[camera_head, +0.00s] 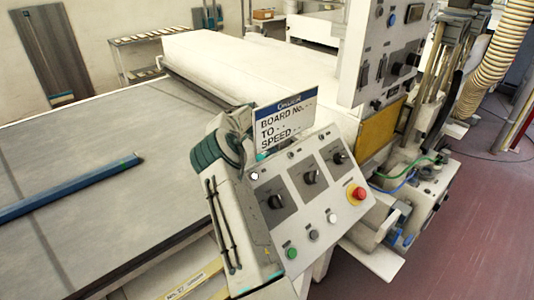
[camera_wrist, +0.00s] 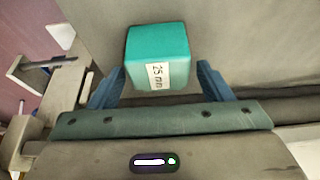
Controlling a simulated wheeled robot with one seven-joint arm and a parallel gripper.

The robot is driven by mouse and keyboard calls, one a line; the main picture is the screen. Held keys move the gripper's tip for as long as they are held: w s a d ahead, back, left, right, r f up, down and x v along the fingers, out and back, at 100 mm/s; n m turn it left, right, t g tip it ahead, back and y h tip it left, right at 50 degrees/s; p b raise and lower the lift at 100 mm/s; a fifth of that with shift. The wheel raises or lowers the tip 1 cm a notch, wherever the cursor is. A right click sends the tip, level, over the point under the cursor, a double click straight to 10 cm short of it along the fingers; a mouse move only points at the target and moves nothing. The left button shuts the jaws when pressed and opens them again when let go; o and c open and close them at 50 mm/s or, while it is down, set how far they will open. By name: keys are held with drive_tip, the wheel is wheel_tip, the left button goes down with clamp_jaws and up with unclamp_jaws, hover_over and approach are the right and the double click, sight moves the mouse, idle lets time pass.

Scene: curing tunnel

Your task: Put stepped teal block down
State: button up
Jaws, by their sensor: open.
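The teal block (camera_wrist: 157,55) shows in the wrist view with a white label reading "25 mm" on the side facing me. My gripper (camera_wrist: 160,70) is open, with one blue finger to the left of the block and one to the right. A narrow gap shows between the block and each finger. Behind the block is a plain grey surface (camera_wrist: 230,40). I cannot tell whether the block's underside rests on it. No step in the block can be made out from this side. I cannot make out the block in the head view.
In the head view, a wide grey bed (camera_head: 100,215) fills the left, with a long blue bar (camera_head: 65,188) lying on it. A control panel (camera_head: 310,190) with knobs and a red button (camera_head: 358,194) stands in the middle, under a sign (camera_head: 285,122).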

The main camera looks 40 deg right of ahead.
drive_tip(key=b+v, duration=0.1)
drive_tip(key=v, duration=0.9)
drive_tip(key=shift+r+b, duration=0.4)
drive_tip(key=shift+a, duration=0.15)
drive_tip(key=s+a+r+n+t+y+p, duration=0.15)
drive_tip(key=s+a+r+n, duration=0.35)
drive_tip(key=s+a+r, duration=0.55)
drive_tip(key=s+a+r+n+t+y+p, duration=0.1)
drive_tip(key=s+a+r+n+y+p, duration=0.35)
drive_tip(key=a, duration=0.85)
drive_tip(key=s+a+r+n+p, duration=0.1)
drive_tip(key=s+a+n, duration=0.3)
drive_tip(key=s, duration=0.7)
drive_tip(key=s+a+r+n+t+h+p, duration=0.1)
drive_tip(key=s+a+n, duration=0.2)
drive_tip(key=s+a, duration=0.5)
drive_tip(key=shift+s+a+n, duration=0.25)
drive_tip(key=shift+s+n, duration=0.1)
drive_tip(key=shift+s, duration=1.3)
drive_tip(key=shift+t, duration=0.25)
